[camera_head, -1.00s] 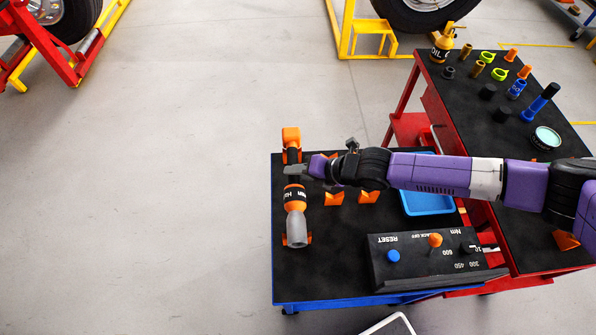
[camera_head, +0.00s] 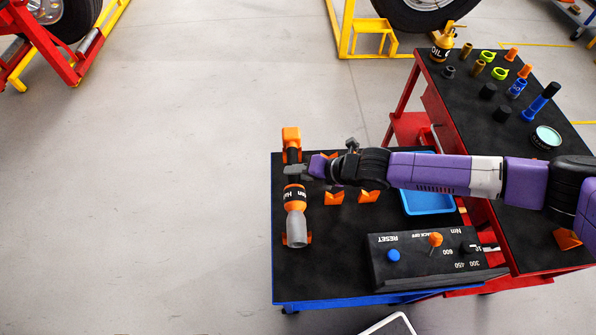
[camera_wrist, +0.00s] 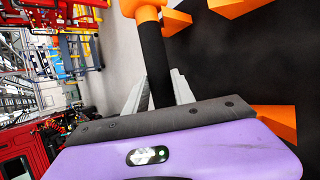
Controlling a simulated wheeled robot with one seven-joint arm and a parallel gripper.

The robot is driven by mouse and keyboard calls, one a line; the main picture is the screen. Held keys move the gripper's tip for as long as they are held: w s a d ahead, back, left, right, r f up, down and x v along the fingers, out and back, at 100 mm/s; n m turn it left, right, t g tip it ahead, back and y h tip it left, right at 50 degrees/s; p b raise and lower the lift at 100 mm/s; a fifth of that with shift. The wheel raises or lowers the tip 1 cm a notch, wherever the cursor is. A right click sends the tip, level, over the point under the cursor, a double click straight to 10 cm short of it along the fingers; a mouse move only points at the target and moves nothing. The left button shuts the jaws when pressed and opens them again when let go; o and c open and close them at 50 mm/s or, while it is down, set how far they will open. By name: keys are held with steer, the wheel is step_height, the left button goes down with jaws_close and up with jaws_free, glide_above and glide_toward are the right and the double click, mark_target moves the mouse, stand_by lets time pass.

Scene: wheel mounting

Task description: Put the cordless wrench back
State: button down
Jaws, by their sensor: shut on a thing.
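The cordless wrench (camera_head: 295,205) lies along the left edge of the black-topped cart (camera_head: 330,270), its orange end at the back and its grey nose at the front. In the head view my gripper (camera_head: 296,172) is shut on its dark middle part. In the wrist view the gripper fingers (camera_wrist: 158,92) stand on either side of the wrench's black shaft (camera_wrist: 152,55), with the orange end above. An orange cradle (camera_head: 305,239) shows beside the grey nose. I cannot tell whether the wrench rests fully in its cradles.
Other orange cradles (camera_head: 368,197) stand right of the wrench. A blue tray (camera_head: 428,203) lies partly under my arm. A control box (camera_head: 430,262) with knobs sits at the front right. A red cart (camera_head: 500,130) with sockets and bottles stands at the right.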

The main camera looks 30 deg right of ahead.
steer(key=shift+f+b, duration=0.3)
steer(key=c, duration=1)
jaws_free()
steer(key=shift+o, duration=0.2)
steer(key=shift+s+f, duration=0.1)
steer(key=shift+f, duration=0.1)
steer(key=v, duration=0.8)
steer(key=shift+r, duration=0.1)
